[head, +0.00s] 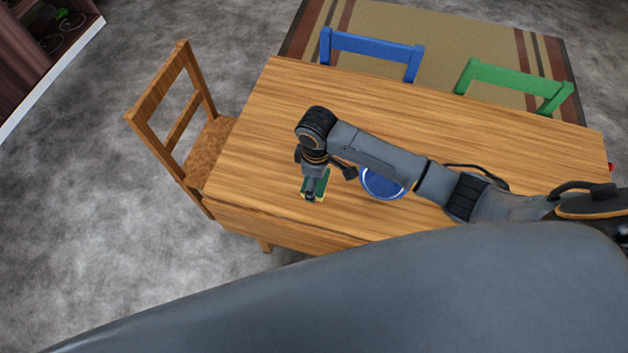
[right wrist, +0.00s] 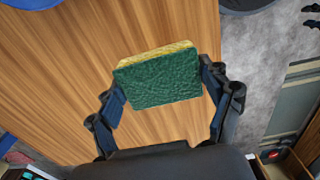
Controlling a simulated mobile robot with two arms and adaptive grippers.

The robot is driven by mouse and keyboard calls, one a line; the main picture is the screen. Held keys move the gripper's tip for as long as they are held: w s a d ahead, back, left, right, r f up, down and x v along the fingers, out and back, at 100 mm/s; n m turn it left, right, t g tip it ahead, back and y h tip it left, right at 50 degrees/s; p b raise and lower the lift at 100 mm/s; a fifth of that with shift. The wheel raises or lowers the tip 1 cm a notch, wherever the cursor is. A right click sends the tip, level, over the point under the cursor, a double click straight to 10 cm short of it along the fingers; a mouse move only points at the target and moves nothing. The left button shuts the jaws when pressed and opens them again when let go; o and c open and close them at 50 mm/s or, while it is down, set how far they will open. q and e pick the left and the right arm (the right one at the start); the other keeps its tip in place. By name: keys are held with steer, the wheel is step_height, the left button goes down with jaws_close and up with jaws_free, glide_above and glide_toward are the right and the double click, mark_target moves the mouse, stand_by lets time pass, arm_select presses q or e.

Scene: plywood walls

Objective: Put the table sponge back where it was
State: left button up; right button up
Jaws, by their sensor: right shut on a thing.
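The table sponge (right wrist: 158,88), green with a yellow layer, is between the two fingers of my right gripper (right wrist: 163,86) in the right wrist view. The gripper is shut on it by its two ends. In the head view the sponge (head: 321,186) shows as a small green patch under my right gripper (head: 313,187), over the left front part of the wooden table (head: 250,150). My wrist hides part of it. I cannot tell whether it touches the tabletop. My left gripper is not in view.
A blue bowl or plate (head: 382,185) is on the table right of the sponge, partly behind my arm. A wooden chair (head: 185,125) stands at the left end. A blue chair (head: 372,48) and a green chair (head: 510,82) stand along the far side. The table's left end is clear.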

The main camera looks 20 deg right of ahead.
steer(key=shift+w+f, duration=1)
steer(key=shift+f, duration=1.65)
steer(key=shift+s+f, duration=0.1)
steer(key=shift+f, duration=0.05)
steer(key=o, duration=1.1)
steer(key=shift+c, duration=0.2)
step_height(320, 180, up, 12)
steer(key=shift+r, duration=0.2)
steer(key=shift+f, duration=0.1)
